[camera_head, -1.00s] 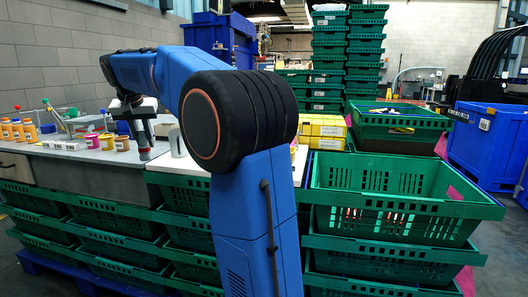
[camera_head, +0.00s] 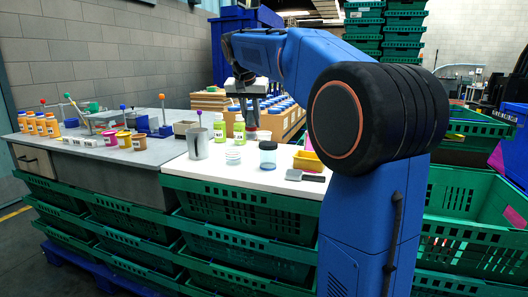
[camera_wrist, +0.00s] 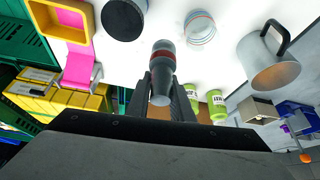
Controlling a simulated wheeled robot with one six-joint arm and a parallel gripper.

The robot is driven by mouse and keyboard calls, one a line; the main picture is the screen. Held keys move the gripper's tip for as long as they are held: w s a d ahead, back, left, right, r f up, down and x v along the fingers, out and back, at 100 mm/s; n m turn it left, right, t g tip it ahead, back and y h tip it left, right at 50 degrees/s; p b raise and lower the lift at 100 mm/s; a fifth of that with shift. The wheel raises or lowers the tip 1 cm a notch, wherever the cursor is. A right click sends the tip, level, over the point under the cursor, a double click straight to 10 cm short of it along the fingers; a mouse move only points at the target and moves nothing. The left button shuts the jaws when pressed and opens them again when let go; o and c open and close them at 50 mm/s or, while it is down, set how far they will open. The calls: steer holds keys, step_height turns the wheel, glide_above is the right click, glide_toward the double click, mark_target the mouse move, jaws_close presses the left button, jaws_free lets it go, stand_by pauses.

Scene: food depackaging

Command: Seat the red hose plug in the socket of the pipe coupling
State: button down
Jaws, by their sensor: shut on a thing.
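My gripper (camera_wrist: 162,86) is shut on a grey, rounded piece with a red band (camera_wrist: 163,56), which seems to be the hose plug. In the wrist view its banded end points away from the palm, over the white tabletop. In the head view my gripper (camera_head: 248,112) hangs above the back of the white tabletop, in front of the blue-capped bottles. The held piece is small and partly hidden there. I cannot pick out the pipe coupling or its socket with certainty in either view.
Green bottles (camera_head: 219,130) stand behind. Green crates (camera_head: 240,241) line the front.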

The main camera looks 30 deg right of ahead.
mark_target(249, 127)
steer(key=shift+f, duration=4.35)
steer(key=c, duration=1.9)
jaws_free()
steer(key=shift+f, duration=0.1)
steer(key=shift+o, duration=0.3)
steer(key=v, duration=1.2)
